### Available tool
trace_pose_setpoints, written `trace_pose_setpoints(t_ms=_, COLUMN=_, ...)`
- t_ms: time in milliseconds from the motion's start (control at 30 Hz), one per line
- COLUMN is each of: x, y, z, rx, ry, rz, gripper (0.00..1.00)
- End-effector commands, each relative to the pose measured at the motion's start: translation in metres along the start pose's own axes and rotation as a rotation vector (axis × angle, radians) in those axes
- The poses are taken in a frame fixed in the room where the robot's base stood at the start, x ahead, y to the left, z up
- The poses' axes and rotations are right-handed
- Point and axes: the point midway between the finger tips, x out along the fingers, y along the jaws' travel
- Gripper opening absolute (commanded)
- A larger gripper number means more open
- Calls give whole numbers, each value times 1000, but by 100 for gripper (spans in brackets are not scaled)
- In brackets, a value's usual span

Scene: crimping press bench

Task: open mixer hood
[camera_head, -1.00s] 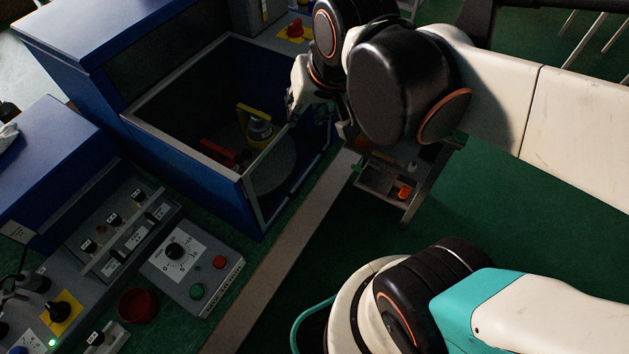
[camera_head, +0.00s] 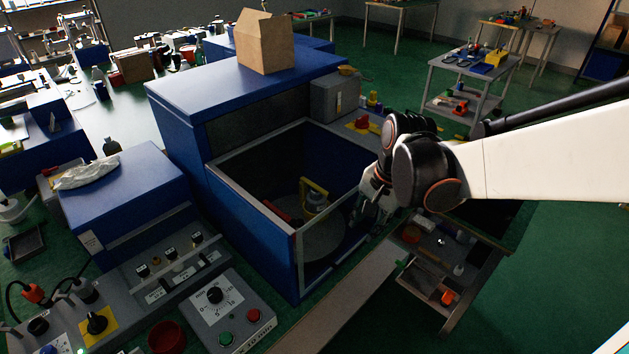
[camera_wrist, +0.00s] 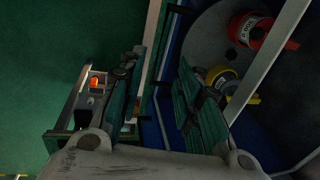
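The mixer (camera_head: 245,232) is a blue box with a grey-edged frame (camera_head: 252,208) around its upper and front opening. I cannot tell whether the frame holds a clear hood panel. Inside are a grey round plate (camera_head: 325,240) and weights with yellow and red handles (camera_head: 315,195). In the head view my gripper (camera_head: 374,212) is at the mixer's right side, close to the frame. In the wrist view its two green-padded fingers (camera_wrist: 160,75) stand apart, with a blue edge of the mixer visible between them. I cannot tell whether they touch it.
A control box (camera_head: 232,310) with a dial and green and red buttons stands in front of the mixer. A cardboard box (camera_head: 265,42) sits on top. A small cart (camera_head: 455,270) with parts stands under my arm at right. Green floor is open further right.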

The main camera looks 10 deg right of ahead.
Motion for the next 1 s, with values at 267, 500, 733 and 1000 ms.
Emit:
trace_pose_setpoints(t_ms=267, x=58, y=0, z=-1, rx=-3, ry=1, rz=-1, gripper=31)
trace_pose_setpoints(t_ms=500, x=100, y=0, z=0, rx=-3, ry=1, rz=-1, gripper=31)
trace_pose_setpoints(t_ms=733, x=120, y=0, z=0, rx=-2, ry=1, rz=-1, gripper=31)
trace_pose_setpoints(t_ms=1000, x=122, y=0, z=0, rx=-2, ry=1, rz=-1, gripper=31)
